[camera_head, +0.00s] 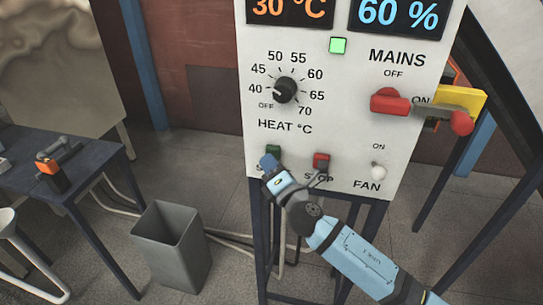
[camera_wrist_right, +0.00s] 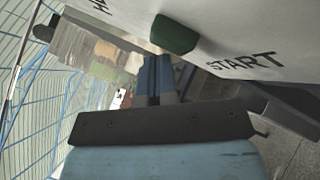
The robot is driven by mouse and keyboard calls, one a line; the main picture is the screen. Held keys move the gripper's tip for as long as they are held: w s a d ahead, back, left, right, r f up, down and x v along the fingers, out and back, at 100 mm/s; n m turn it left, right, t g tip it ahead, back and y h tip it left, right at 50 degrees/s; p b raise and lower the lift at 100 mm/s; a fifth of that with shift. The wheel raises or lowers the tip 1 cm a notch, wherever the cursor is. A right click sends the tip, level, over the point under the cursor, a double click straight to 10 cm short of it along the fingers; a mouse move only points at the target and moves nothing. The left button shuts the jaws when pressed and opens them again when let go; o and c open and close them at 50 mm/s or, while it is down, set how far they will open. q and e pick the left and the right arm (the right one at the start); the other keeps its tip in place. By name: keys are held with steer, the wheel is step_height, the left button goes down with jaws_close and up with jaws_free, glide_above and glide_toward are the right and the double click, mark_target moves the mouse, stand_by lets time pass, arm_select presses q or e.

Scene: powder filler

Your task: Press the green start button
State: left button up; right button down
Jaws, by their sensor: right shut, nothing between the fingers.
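The green start button (camera_head: 273,150) sits low on the left of the white control panel (camera_head: 340,120). My right gripper (camera_head: 268,161) is just below it in the head view and covers most of the START label. In the right wrist view the green button (camera_wrist_right: 174,34) sticks out from the panel above the START lettering (camera_wrist_right: 243,62). My right gripper's blue fingers (camera_wrist_right: 156,62) are together and empty, with their tips close to the button. I cannot tell whether they touch it. My left gripper is not in view.
A red stop button (camera_head: 321,160) is right of my gripper, with a white fan switch (camera_head: 379,171) further right. The heat knob (camera_head: 285,90) and red mains handle (camera_head: 390,102) are above. A grey bin (camera_head: 172,250) stands on the floor at the left.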

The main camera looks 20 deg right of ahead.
stand_by(0.3)
steer(key=shift+s+a, duration=0.5)
steer(key=shift+s, duration=0.3)
steer(key=shift+s, duration=0.1)
steer(key=s+a, duration=0.1)
steer(key=s, duration=0.1)
steer(key=s+a, duration=0.1)
steer(key=s, duration=0.1)
steer(key=shift+a, duration=0.4)
stand_by(0.3)
steer(key=s+d+f+m+g+p, duration=0.1)
steer(key=s+f+m+g, duration=0.3)
steer(key=s+f+m, duration=0.7)
steer(key=s+d+f+m+g+p, duration=0.1)
steer(key=s+d+f+m+g, duration=0.2)
steer(key=s+f+m, duration=0.8)
step_height(320, 180, down, 5)
steer(key=shift+s+d+r+m+g, duration=0.2)
steer(key=shift+s+m+g, duration=0.3)
steer(key=shift+g, duration=0.6)
